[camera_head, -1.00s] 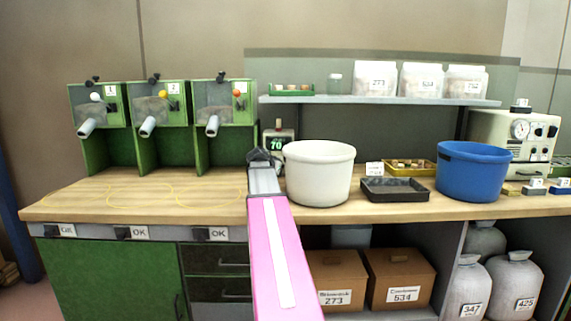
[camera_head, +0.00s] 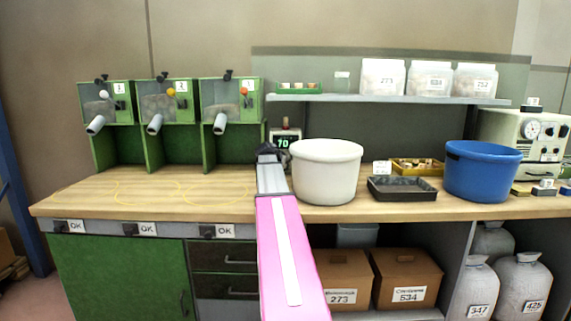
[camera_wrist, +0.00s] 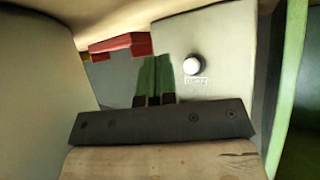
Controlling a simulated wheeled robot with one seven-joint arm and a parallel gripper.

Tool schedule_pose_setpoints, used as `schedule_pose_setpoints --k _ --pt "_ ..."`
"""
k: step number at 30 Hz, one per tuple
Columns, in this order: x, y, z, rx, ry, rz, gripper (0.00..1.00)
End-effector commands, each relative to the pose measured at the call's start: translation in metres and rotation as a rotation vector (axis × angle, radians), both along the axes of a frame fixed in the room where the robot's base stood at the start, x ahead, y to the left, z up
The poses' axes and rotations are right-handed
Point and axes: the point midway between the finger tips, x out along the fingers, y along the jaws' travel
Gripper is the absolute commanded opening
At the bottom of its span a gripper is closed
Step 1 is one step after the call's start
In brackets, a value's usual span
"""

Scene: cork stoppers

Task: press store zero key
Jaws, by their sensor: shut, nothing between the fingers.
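A small grey device with a lit green number display (camera_head: 283,142) stands at the back of the bench, left of the white bucket. The display's lower left is partly covered by my gripper (camera_head: 268,150). In the wrist view a pale panel carries a round white key (camera_wrist: 192,65) with a small label under it, too blurred to read surely. My gripper's two green-ended fingers (camera_wrist: 155,62) are together and empty, just left of the key in that picture. I cannot tell whether they touch the panel.
The white bucket (camera_head: 326,172) stands close at right of my gripper. A black tray (camera_head: 402,189) and a blue bucket (camera_head: 481,171) are farther right. Green dispensers (camera_head: 168,118) stand at left. The bench top (camera_head: 150,190) before them is mostly clear.

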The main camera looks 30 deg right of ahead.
Motion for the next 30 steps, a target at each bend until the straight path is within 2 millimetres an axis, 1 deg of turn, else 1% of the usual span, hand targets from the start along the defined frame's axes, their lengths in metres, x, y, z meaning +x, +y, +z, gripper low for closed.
schedule_pose_setpoints --k 1,3,9,30 --pt "0.009 -0.005 0.000 0.000 0.000 0.000 0.00" --pt "0.016 -0.009 0.000 0.000 0.000 0.000 0.00" --pt "0.028 -0.017 0.000 0.000 0.000 0.000 0.00" --pt "0.029 -0.017 0.000 0.000 0.000 0.000 0.00"
